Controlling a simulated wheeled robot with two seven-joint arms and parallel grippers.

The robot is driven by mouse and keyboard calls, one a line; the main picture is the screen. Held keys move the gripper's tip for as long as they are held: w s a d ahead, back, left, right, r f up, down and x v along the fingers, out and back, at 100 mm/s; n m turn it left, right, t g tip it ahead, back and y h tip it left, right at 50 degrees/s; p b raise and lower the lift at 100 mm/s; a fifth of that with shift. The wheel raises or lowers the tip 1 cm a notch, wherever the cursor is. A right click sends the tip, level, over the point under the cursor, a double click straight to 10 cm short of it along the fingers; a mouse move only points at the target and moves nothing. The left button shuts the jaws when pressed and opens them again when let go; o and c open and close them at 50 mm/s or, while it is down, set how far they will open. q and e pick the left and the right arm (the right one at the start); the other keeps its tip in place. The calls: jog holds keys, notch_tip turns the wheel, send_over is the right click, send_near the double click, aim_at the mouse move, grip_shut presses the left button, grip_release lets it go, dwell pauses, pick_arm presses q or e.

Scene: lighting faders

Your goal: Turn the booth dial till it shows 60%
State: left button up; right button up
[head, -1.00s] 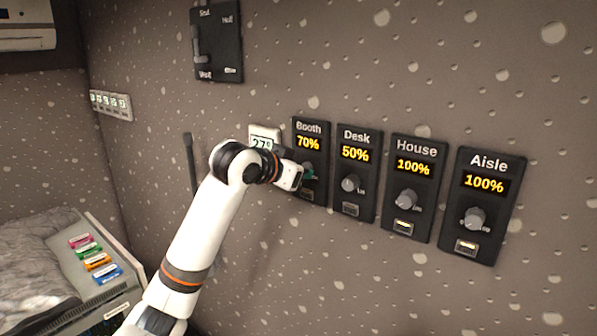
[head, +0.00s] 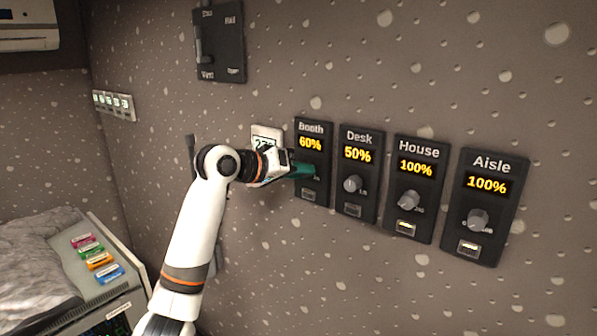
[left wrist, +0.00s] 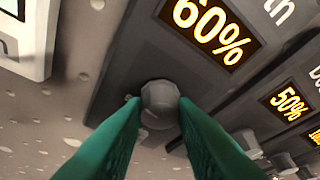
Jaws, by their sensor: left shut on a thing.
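The Booth panel (head: 312,190) is on the wall, and its display (head: 311,144) reads 60%. The same 60% display (left wrist: 212,30) shows large and tilted in the left wrist view. The booth dial (left wrist: 160,104) is a grey knob below the display. My left gripper (left wrist: 158,112) has its green fingers on either side of the dial, shut on it. In the head view my left gripper (head: 312,172) reaches the Booth panel from the left and hides the dial. My right gripper is not in view.
Desk (head: 358,209), House (head: 413,236) and Aisle (head: 487,250) panels hang to the right, reading 50%, 100% and 100%. A white thermostat-like box (head: 266,135) is close on the left of Booth. A dark slider panel (head: 231,45) is above.

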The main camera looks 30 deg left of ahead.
pick_arm(q)
jog(key=shift+f, duration=0.15)
dwell(0.4)
jog(key=o, duration=1)
jog(key=b+v, duration=0.5)
jog(key=v, duration=0.7)
jog(key=shift+w, duration=0.1)
